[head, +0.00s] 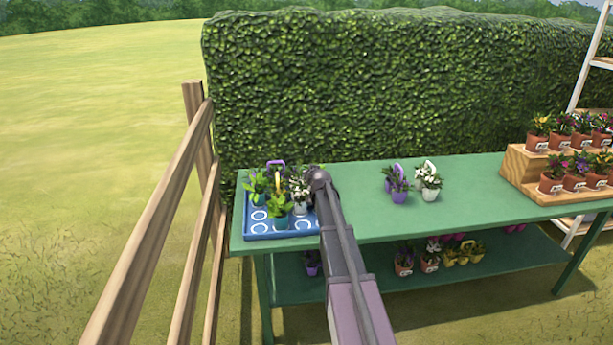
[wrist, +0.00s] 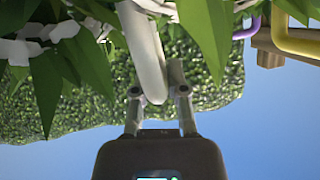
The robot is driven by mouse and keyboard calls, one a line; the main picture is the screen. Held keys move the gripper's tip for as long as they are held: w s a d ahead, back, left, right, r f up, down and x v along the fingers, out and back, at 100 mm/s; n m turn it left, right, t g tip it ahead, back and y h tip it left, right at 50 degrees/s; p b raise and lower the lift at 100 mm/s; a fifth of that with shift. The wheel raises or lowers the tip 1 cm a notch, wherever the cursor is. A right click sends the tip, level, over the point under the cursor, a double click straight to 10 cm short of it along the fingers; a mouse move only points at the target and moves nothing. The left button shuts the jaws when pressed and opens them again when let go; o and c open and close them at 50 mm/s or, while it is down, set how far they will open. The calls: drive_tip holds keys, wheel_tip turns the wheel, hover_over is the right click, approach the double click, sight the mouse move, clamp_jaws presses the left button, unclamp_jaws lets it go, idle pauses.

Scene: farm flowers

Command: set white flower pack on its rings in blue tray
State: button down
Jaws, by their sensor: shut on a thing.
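The white flower pack (head: 299,191), with white blooms and green leaves, is at the back right of the blue tray (head: 284,231). My gripper (head: 312,180) is beside it, partly hidden by my arm. In the wrist view my gripper (wrist: 156,84) is shut on the pack's white handle (wrist: 146,45), with leaves and white petals (wrist: 42,38) close by. I cannot tell whether the pack's base touches the tray. White rings (head: 259,215) show on bare tray spots at the front left; the rings under the pack are hidden.
A teal pot (head: 279,222) with a yellow handle stands in the tray, with a purple-handled pack behind. Purple (head: 399,194) and white (head: 430,193) packs stand mid-table. A wooden stand (head: 520,170) holds pots at right. A wooden fence (head: 160,215) is left, a hedge (head: 380,85) behind.

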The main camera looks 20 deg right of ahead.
drive_tip(key=shift+f, duration=0.1)
drive_tip(key=c, duration=0.7)
unclamp_jaws()
drive_tip(key=shift+o, duration=0.2)
drive_tip(key=shift+s+a+r+p, duration=0.1)
drive_tip(key=shift+s+r+p, duration=0.25)
drive_tip(key=shift+s, duration=0.25)
drive_tip(key=p+v, duration=0.4)
drive_tip(key=v, duration=0.6)
drive_tip(key=shift+s+r, duration=0.2)
drive_tip(key=shift+s, duration=0.15)
drive_tip(key=shift+a, duration=0.15)
